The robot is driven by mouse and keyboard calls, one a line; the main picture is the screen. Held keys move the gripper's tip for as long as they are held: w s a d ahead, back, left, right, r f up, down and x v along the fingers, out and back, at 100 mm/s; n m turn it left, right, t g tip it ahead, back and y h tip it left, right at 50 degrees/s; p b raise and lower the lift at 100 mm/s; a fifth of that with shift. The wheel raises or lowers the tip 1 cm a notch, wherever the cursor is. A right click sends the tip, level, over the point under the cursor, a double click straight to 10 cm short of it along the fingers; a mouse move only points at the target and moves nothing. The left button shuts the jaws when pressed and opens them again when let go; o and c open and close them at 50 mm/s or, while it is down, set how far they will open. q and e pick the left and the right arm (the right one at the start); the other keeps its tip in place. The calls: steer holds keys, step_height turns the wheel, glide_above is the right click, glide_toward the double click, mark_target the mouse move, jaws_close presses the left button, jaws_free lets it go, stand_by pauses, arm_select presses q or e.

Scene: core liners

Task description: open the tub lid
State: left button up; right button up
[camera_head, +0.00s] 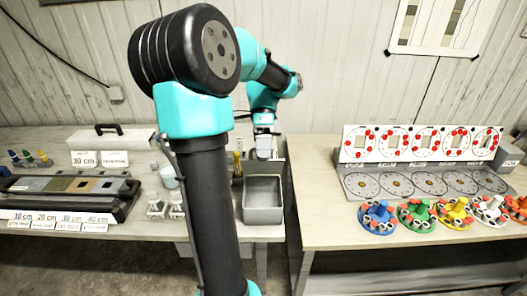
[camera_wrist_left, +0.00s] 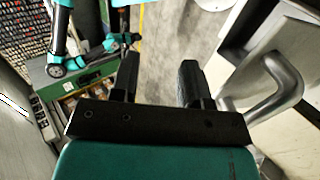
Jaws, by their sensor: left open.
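My left gripper (camera_wrist_left: 160,68) is open, with two dark fingers apart and nothing between them. A curved grey metal handle (camera_wrist_left: 287,85) on a pale surface lies just right of the fingers in the left wrist view, apart from them. I cannot tell for sure whether it belongs to the tub lid. In the head view my left arm reaches to the back of the bench, and its gripper is small and hard to make out there. A grey open-topped bin (camera_head: 263,213) stands in front of it. A clear tub lid cannot be made out. My right gripper is not in view.
A white case with a black handle (camera_head: 108,129) and a core tray (camera_head: 70,184) lie on the left bench. Dial panels (camera_head: 415,145) and several coloured bases (camera_head: 377,216) stand on the right bench. A gap separates the benches.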

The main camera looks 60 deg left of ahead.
arm_select(q)
steer(key=w+a+r+t+y, duration=0.2)
steer(key=a+r+y, duration=0.2)
steer(key=r, duration=0.3)
steer(key=w+a+r+t+y, duration=0.2)
steer(key=a+r+y, duration=0.1)
steer(key=r, duration=0.4)
steer(key=shift+a+y, duration=0.35)
steer(key=shift+y, duration=0.45)
steer(key=shift+f, duration=0.1)
steer(key=f, duration=1.7)
steer(key=shift+s+d+f, duration=0.1)
steer(key=shift+d+f, duration=0.05)
steer(key=shift+d, duration=0.05)
jaws_close()
